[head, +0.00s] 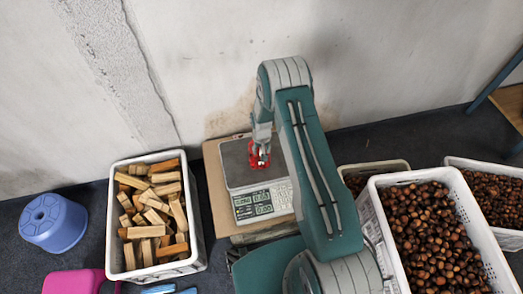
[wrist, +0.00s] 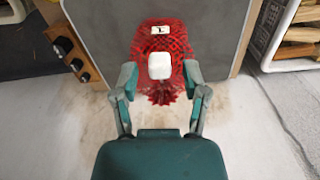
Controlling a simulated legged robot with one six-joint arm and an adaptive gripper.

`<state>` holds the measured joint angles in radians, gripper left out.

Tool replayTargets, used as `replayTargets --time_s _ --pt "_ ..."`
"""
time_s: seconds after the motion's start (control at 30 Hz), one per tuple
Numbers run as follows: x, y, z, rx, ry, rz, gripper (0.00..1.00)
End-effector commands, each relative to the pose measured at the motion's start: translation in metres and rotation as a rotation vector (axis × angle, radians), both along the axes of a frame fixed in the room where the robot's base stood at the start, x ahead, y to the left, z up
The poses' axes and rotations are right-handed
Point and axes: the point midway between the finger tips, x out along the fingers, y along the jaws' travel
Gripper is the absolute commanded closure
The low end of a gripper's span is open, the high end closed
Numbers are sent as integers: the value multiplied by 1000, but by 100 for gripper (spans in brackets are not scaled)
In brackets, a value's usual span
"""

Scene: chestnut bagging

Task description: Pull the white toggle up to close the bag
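A red mesh bag (wrist: 180,43) lies on the grey weighing plate of the scale (wrist: 105,30), with a small printed tag (wrist: 161,30) on it. The white toggle (wrist: 160,66) sits on the bag near its gathered, frayed red end (wrist: 162,96). My gripper (wrist: 161,73) has its two fingers apart, one on each side of the toggle, with a visible gap to it. The fingers overlap the red mesh edges; I cannot tell if they touch. In the head view the bag (head: 258,157) shows small and partly hidden under my gripper (head: 262,146).
The scale display (head: 262,202) faces front. A white crate of wood blocks (head: 117,225) stands left, beside a blue stool (head: 52,222) and a pink object (head: 74,282). Chestnut crates (head: 374,215) stand right. The wall (head: 200,60) is close behind the scale.

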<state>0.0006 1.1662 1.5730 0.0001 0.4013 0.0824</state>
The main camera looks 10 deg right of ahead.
Motion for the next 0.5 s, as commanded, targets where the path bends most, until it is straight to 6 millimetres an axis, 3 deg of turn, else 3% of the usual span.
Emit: replayTargets --time_s 0.33,0.5 --pt "0 0 2 0 0 0 37" --pt "1 0 23 0 -2 0 37"
